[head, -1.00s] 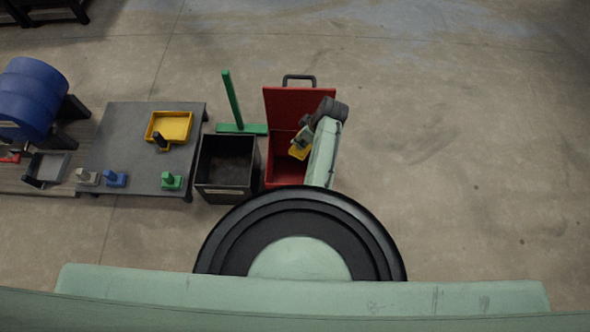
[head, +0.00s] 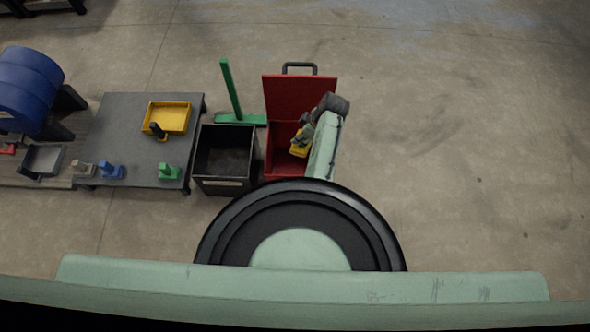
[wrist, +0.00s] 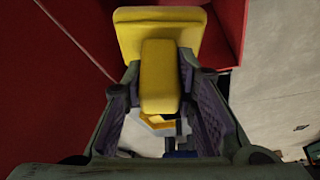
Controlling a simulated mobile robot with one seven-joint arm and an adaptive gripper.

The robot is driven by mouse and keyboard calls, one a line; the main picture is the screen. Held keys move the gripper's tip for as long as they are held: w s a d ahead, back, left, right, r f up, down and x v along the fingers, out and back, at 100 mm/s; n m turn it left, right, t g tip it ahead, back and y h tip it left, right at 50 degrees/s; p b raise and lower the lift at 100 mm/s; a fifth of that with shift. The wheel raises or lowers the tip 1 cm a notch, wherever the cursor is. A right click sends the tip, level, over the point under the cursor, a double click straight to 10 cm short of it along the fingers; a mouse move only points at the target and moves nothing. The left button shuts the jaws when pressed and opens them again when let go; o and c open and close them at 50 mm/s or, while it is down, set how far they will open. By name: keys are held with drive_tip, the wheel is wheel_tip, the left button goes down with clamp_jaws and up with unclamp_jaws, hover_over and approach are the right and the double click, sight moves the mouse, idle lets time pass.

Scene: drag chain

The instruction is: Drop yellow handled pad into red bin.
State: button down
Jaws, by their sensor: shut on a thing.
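My gripper (head: 302,138) is over the red bin (head: 280,160) and shut on the yellow handled pad (head: 299,148). In the wrist view the pad's block handle (wrist: 160,75) sits between the two fingers, with its wider flat part (wrist: 190,22) beyond. The bin's lid (head: 300,97) stands open at the back. Red bin surfaces (wrist: 50,90) also show around the pad in the wrist view. The bin's inside is partly hidden by my arm. I cannot tell how high the pad is above the bin's floor.
A black open bin (head: 225,160) stands just left of the red bin. A green broom-like tool (head: 240,119) is behind it. A dark table (head: 125,130) with a yellow tray (head: 167,117) and green (head: 168,172) and blue (head: 111,170) handled pads is further left. Floor on the right is clear.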

drive_tip(key=c, duration=1.2)
unclamp_jaws()
drive_tip(key=shift+r, duration=0.1)
drive_tip(key=v, duration=1.2)
drive_tip(key=shift+a, duration=0.1)
